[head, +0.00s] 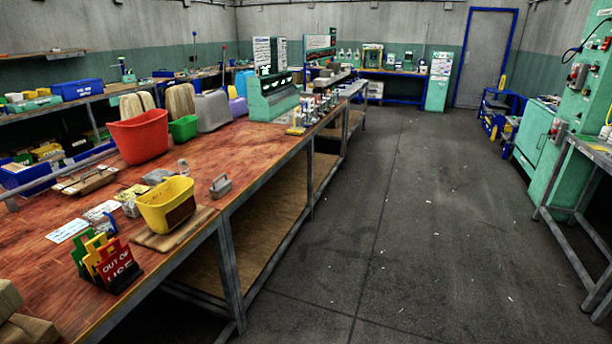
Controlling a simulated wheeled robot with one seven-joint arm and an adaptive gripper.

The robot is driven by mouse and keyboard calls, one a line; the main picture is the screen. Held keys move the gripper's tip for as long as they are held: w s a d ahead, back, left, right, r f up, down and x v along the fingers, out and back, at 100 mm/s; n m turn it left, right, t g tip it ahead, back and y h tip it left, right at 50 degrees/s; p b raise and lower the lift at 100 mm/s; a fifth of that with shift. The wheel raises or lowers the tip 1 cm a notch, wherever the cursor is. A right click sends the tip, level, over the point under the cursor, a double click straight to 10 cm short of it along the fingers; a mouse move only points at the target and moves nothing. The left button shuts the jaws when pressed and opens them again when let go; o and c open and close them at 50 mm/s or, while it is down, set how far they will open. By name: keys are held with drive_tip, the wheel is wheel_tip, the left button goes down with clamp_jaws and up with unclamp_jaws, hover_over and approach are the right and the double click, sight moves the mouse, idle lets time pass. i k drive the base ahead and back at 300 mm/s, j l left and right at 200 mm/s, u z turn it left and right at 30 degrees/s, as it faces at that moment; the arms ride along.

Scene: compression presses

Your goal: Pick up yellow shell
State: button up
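A yellow open-topped shell (168,204), shaped like a small tub, stands on the red-brown wooden workbench (60,278) near its right edge, in the lower left of the head view. It is upright and appears to rest on a thin wooden board (150,240). Its inside shows partly and looks dark toward the bottom. My gripper is not in view.
Near the shell are a grey handled block (221,186), coloured signs (104,264) and a clipboard (85,181). A red bin (139,136) and green bin (184,127) stand behind. The floor (400,220) right of the bench is open; another bench (590,150) stands far right.

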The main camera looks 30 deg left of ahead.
sight(163, 213)
drive_tip(key=u, duration=1.95)
drive_tip(key=i+l+u, duration=0.4)
drive_tip(key=i+l, duration=0.15)
drive_tip(key=i, duration=0.2)
drive_tip(key=i+l+u, duration=0.45)
drive_tip(key=i+l, duration=0.25)
drive_tip(key=l, duration=0.1)
